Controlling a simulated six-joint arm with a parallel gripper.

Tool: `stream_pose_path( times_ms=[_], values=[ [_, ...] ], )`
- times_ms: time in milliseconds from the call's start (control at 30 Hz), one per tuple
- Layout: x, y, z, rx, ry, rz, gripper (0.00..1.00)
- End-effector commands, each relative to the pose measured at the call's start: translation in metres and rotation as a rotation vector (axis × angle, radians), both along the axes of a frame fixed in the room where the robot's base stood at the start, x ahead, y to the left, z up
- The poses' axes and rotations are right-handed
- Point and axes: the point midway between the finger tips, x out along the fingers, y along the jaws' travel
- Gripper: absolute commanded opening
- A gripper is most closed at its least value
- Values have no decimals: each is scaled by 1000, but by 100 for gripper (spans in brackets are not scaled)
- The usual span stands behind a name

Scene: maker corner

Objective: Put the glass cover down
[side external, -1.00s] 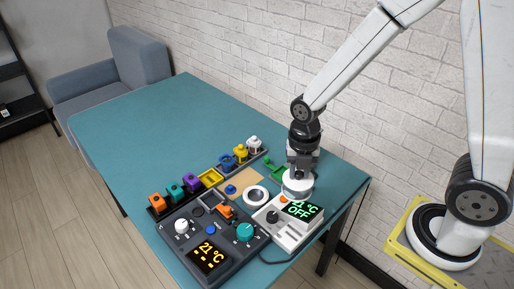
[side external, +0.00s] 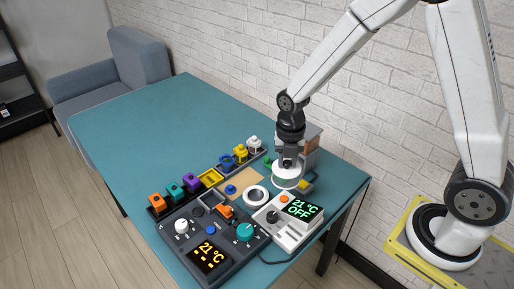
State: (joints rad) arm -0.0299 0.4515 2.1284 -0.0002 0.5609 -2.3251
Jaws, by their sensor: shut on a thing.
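The glass cover (side external: 285,182) is a pale, see-through round piece with a white rim. My gripper (side external: 288,166) points down and is shut on it at the top. The cover is behind the white device with the green "21 °C OFF" display (side external: 301,209). From this view I cannot tell whether its lower rim touches anything. The fingertips are small and partly merge with the cover. A white ring (side external: 256,195) lies just left of the cover, beside the white device.
A dark control panel (side external: 208,240) with knobs and an amber display stands at the front. A row of coloured pieces, including an orange one (side external: 157,201), runs behind it. A grey-brown box (side external: 313,137) stands behind my gripper. The teal table (side external: 150,130) is clear at the left.

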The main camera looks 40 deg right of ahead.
Motion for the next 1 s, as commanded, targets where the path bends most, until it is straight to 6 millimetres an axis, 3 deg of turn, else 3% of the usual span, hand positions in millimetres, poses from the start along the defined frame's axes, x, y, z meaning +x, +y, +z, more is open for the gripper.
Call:
stream_pose_path(
  times_ms=[233, 667, 1000],
  values=[
    [31, -16, -12, 0, 1, -1, 0],
    [42, -19, -16, 0, 0, 0, 0],
    [78, -20, -33, 0, 0, 0, 0]
  ],
)
